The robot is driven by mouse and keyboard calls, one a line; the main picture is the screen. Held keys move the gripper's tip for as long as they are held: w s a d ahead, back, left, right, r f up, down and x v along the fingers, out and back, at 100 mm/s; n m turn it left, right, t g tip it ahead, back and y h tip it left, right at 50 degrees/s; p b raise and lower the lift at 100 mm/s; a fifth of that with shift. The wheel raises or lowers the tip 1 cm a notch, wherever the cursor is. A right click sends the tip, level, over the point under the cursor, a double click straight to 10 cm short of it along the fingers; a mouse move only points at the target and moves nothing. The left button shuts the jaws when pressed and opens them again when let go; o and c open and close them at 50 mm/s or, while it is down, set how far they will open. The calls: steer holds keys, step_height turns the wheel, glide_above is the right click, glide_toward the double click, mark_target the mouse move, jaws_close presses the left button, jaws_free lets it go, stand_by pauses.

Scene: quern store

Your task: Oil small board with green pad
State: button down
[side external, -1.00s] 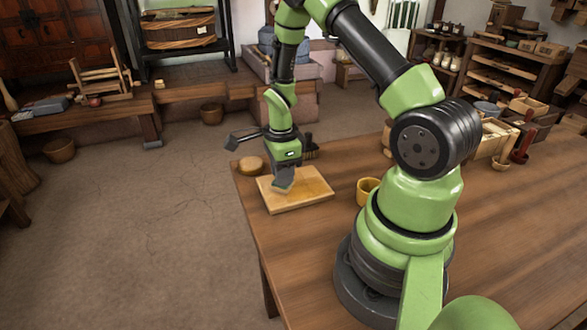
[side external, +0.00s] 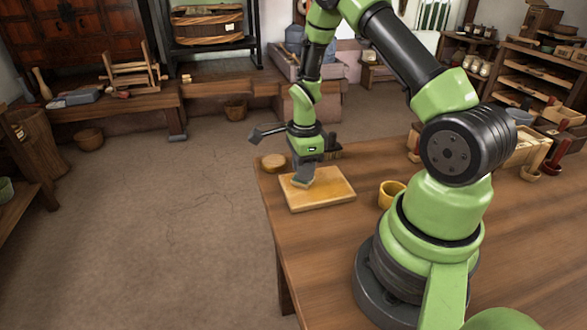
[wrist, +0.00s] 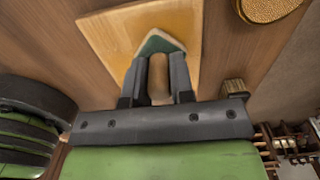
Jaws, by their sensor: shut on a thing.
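The small board (side external: 330,190) lies flat near the table's left corner and also shows in the wrist view (wrist: 105,32). Much of its face is a deeper golden orange, with a paler strip along one side in the wrist view. My gripper (side external: 303,165) is over the board and shut on the wooden handle of the green pad (wrist: 160,44). In the wrist view (wrist: 158,80) the handle stands between the fingers, with the pad's green edge beyond them. The pad appears to rest on the board; its underside is hidden.
A mustard-yellow cup (side external: 389,194) stands right of the board. A round tan object (side external: 273,161) sits behind the board near the table (side external: 350,235) edge, and a dark brush (side external: 333,150) stands behind my gripper. The table between board and cup is clear.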

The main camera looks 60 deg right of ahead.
steer(key=shift+s+d, duration=3.3)
step_height(320, 180, up, 8)
steer(key=shift+a+r, duration=0.1)
steer(key=w+a+r+n, duration=0.3)
steer(key=a+n, duration=0.7)
steer(key=n, duration=0.3)
steer(key=w+a+r+n, duration=0.3)
steer(key=a+n, duration=0.7)
steer(key=n, duration=0.4)
steer(key=shift+w+a+r, duration=0.15)
steer(key=shift+w+a, duration=0.2)
steer(key=shift+w, duration=0.3)
